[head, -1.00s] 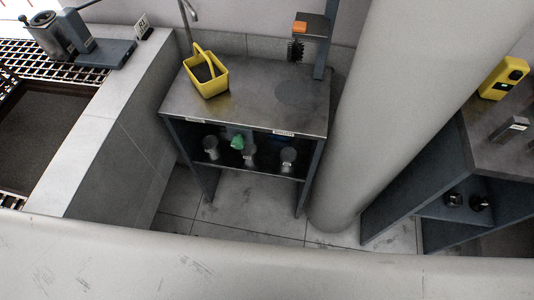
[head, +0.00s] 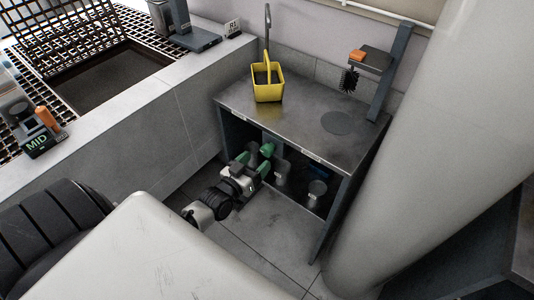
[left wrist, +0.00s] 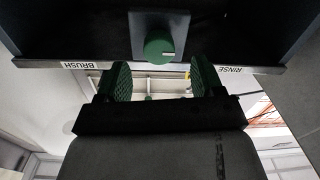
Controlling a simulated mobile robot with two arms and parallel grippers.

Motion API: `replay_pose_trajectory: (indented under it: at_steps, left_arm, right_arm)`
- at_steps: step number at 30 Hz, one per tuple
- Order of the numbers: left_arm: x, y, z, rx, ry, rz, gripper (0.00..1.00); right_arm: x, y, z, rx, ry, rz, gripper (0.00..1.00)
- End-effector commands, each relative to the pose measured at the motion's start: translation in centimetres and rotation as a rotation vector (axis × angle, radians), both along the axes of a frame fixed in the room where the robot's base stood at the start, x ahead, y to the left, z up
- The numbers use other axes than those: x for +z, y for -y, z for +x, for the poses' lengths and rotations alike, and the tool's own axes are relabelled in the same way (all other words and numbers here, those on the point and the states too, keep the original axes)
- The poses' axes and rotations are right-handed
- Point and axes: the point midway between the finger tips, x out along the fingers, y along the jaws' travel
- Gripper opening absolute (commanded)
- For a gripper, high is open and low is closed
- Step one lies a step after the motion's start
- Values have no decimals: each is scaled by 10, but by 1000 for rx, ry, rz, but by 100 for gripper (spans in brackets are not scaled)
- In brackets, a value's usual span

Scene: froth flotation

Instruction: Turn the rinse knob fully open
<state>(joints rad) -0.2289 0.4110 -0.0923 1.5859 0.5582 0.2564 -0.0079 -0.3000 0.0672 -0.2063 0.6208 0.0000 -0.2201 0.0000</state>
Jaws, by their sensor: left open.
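The green round knob (head: 267,149) sits on a grey mount under the steel bench top. In the left wrist view the knob (left wrist: 158,48) shows a pale mark on its face. It lies between the upside-down labels BRUSH (left wrist: 80,65) and RINSE (left wrist: 231,69). My left gripper (head: 253,163) reaches in under the bench front, close to the knob. In the left wrist view its green-padded fingers (left wrist: 161,80) are apart, with the knob just beyond the gap; contact cannot be told. My right gripper is not in view.
The bench (head: 300,120) carries a yellow basket (head: 268,86) and a brush on a stand (head: 349,80). Pale cups (head: 317,192) stand on the shelf below. A thick grey column (head: 410,150) rises at the right and a low wall (head: 150,110) runs at the left.

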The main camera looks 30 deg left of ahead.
Motion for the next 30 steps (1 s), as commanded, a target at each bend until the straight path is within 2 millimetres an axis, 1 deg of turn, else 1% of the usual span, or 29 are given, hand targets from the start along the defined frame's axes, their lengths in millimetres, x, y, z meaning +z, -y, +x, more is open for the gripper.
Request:
replay_pose_trajectory:
  at_steps: [1, 3, 6, 9, 13, 20, 21, 23, 30]
  left_arm:
    - [0, 0, 12, 0, 2, 0, 67]
    - [0, 1, 23, 0, 1, 0, 67]
    - [0, 2, 37, 0, 1, 0, 67]
    - [-1, 3, 46, 0, 0, -1, 67]
    - [-1, 3, 51, 0, -2, -1, 67]
    - [-1, 3, 52, 0, -2, -1, 67]
    - [-1, 3, 52, 0, -2, -1, 64]
    - [-1, 3, 52, 0, -2, -1, 55]
    - [-1, 3, 52, 0, -2, 0, 18]
  right_arm:
    - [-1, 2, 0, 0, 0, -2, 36]
    - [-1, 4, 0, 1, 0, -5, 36]
    - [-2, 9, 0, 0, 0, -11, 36]
    - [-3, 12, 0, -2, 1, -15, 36]
    - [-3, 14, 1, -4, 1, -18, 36]
    - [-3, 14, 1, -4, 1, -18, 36]
    - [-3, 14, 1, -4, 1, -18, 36]
    - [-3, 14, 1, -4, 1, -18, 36]
    - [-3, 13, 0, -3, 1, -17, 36]
